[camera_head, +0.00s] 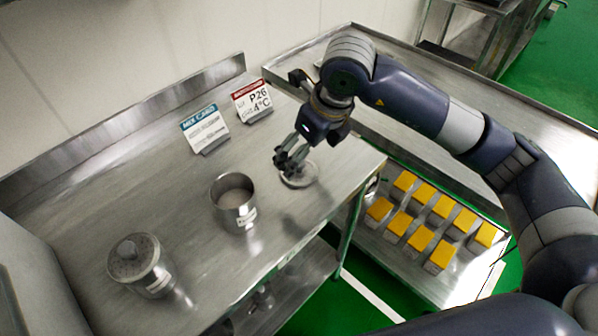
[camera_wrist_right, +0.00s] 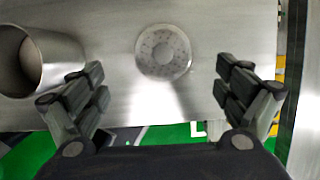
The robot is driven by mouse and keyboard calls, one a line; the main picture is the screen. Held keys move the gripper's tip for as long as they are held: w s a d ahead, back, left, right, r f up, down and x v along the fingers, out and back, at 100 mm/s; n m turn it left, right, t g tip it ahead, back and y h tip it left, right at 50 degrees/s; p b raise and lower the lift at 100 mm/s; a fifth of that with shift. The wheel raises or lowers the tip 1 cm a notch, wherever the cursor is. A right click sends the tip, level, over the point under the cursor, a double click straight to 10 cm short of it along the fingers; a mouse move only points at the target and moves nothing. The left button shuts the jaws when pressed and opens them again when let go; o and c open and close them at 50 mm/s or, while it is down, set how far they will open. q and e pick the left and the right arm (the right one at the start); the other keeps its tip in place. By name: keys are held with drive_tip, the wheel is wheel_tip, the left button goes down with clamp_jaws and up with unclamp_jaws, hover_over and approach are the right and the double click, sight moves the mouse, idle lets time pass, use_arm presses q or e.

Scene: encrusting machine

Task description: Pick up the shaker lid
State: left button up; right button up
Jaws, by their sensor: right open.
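The shaker lid (camera_head: 300,176), a round metal disc with small holes, lies on the steel table near its right end. In the right wrist view the lid (camera_wrist_right: 163,52) sits ahead of my fingers and roughly centred between them. My right gripper (camera_head: 289,160) is just above and beside the lid, with its fingers pointing down. The same gripper (camera_wrist_right: 160,78) is spread wide open with nothing between its fingers. An open metal shaker cup (camera_head: 234,205) stands left of the lid; it also shows in the right wrist view (camera_wrist_right: 58,60). My left gripper is not in view.
A second shaker (camera_head: 140,265) with a perforated lid on stands at the table's left. Two label cards, one blue-topped (camera_head: 205,130) and one red-topped (camera_head: 252,101), stand at the back. Several yellow-topped boxes (camera_head: 417,240) sit on a lower tray at right.

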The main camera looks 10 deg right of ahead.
drive_tip(key=shift+x, duration=0.8)
drive_tip(key=shift+w+f, duration=0.2)
drive_tip(key=shift+w, duration=0.1)
drive_tip(key=b+x, duration=0.2)
drive_tip(key=x, duration=0.2)
drive_tip(key=shift+w+f, duration=0.1)
drive_tip(key=shift+w, duration=0.15)
drive_tip(key=shift+w+a+f, duration=0.1)
drive_tip(key=shift+w+f, duration=0.05)
drive_tip(key=shift+f, duration=0.05)
drive_tip(key=shift+r, duration=0.1)
drive_tip(key=c, duration=1.2)
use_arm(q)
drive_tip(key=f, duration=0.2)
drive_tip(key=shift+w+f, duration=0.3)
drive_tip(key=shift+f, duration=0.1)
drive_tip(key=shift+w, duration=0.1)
